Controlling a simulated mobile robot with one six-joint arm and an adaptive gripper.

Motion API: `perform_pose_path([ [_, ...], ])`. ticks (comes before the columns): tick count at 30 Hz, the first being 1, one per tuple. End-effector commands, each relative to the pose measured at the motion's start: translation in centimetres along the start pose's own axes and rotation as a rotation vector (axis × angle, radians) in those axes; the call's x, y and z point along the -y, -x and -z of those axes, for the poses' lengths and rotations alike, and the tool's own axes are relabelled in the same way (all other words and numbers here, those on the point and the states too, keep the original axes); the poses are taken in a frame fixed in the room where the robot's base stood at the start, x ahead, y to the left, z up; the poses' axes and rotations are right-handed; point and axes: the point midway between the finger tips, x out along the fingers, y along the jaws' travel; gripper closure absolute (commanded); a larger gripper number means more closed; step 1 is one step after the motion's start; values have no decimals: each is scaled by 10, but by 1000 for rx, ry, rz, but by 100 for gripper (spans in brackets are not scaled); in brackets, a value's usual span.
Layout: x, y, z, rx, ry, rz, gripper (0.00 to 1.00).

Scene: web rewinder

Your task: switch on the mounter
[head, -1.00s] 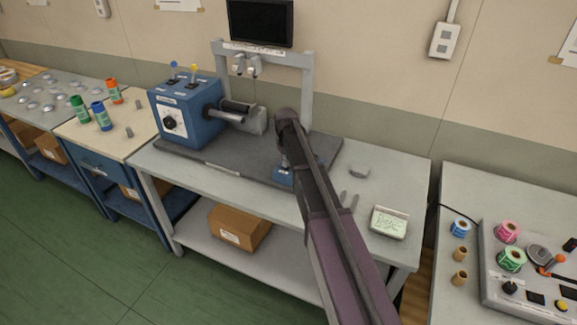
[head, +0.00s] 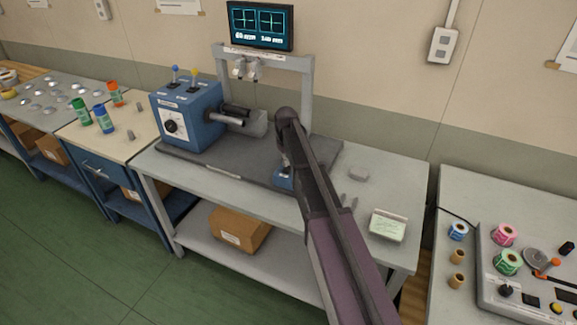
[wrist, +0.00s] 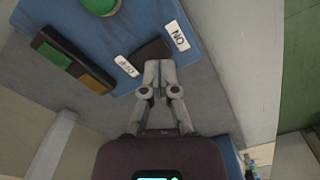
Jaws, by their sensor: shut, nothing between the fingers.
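The mounter stands on the middle bench, with a blue housing (head: 196,116), a grey roller (head: 228,120) and a screen (head: 260,24) on a grey frame. The screen is lit with two cross-hair panels. In the wrist view, its blue control panel (wrist: 195,60) carries a dark rocker switch (wrist: 153,50) between ON and OFF labels. My gripper (wrist: 158,66) is shut and empty, its fingertips at the rocker and partly covering it. I cannot tell whether they touch it. In the head view, my arm hides most of the gripper above the small blue control box (head: 284,181).
A green button (wrist: 100,5) and a block with green and orange buttons (wrist: 70,60) are close to my gripper. A small pale box (head: 387,226) lies at the bench's right. A side table (head: 455,190) at the right holds label rolls. A cardboard box (head: 238,229) sits below.

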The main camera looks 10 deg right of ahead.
Motion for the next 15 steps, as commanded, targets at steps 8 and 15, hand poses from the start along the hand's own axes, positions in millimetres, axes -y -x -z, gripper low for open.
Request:
perform_pose_path([
  [8, 0, 19, 0, 0, 0, 0, 100],
  [15, 0, 32, 0, 0, 0, 0, 100],
])
